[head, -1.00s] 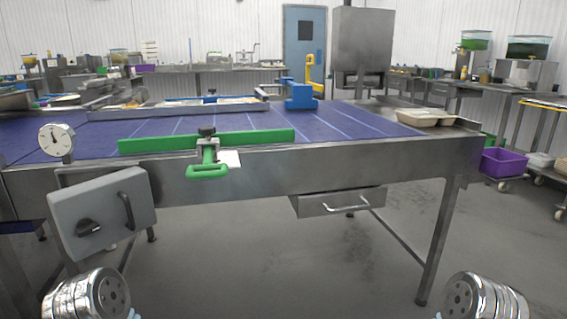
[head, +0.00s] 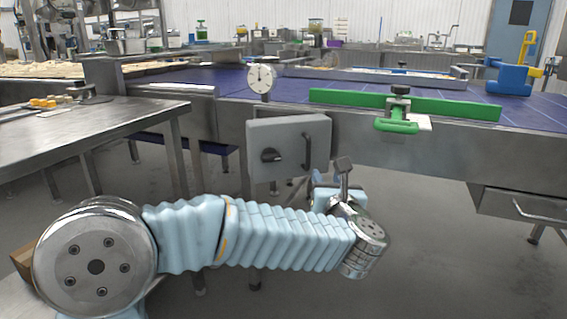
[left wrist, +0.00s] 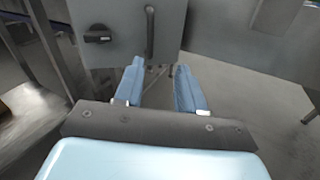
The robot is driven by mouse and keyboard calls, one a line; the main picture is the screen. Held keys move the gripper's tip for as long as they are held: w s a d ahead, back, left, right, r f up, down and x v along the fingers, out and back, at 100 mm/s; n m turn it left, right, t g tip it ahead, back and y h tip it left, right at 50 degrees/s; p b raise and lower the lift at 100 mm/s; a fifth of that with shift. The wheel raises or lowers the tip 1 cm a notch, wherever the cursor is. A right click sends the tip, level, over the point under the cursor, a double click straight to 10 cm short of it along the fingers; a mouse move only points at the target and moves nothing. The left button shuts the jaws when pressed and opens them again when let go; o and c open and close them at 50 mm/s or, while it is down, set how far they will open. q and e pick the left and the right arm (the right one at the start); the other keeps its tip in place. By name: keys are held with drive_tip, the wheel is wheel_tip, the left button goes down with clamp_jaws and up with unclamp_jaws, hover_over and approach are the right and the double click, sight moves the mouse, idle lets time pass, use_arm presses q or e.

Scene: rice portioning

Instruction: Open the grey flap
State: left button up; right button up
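The grey flap (head: 288,148) is a flat grey panel on the front of the conveyor table, with a dark rotary knob (head: 271,155) and an upright dark bar handle (head: 307,150). It looks closed. The flap also shows at the top of the left wrist view (left wrist: 122,52), with its handle (left wrist: 149,35) and knob (left wrist: 97,37). My left gripper (head: 322,182) is below and near the handle, partly hidden by my wrist in the head view. In the left wrist view its two blue fingers (left wrist: 160,75) are apart and empty, pointing toward the handle's lower end. My right gripper is out of view.
The blue conveyor table (head: 225,125) carries a round dial (head: 261,79) above the flap and a green guide bar (head: 440,104) with a green clamp (head: 396,126). A steel side table (head: 110,125) stands at left. A steel drawer (head: 510,212) hangs at right.

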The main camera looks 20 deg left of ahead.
sight(309, 149)
use_arm(q)
drive_tip(key=w+a, duration=0.2)
drive_tip(key=w, duration=0.1)
drive_tip(key=w+a+r+n+p, duration=0.1)
drive_tip(key=w+a, duration=0.2)
drive_tip(key=w, duration=0.1)
drive_tip(key=w+a+n+p, duration=0.1)
drive_tip(key=w+a, duration=0.1)
drive_tip(key=w, duration=0.2)
drive_tip(key=shift+w+a+r+g+y, duration=0.15)
drive_tip(key=shift+r+g+y, duration=0.15)
drive_tip(key=shift+y, duration=0.1)
drive_tip(key=shift+f, duration=0.1)
clamp_jaws()
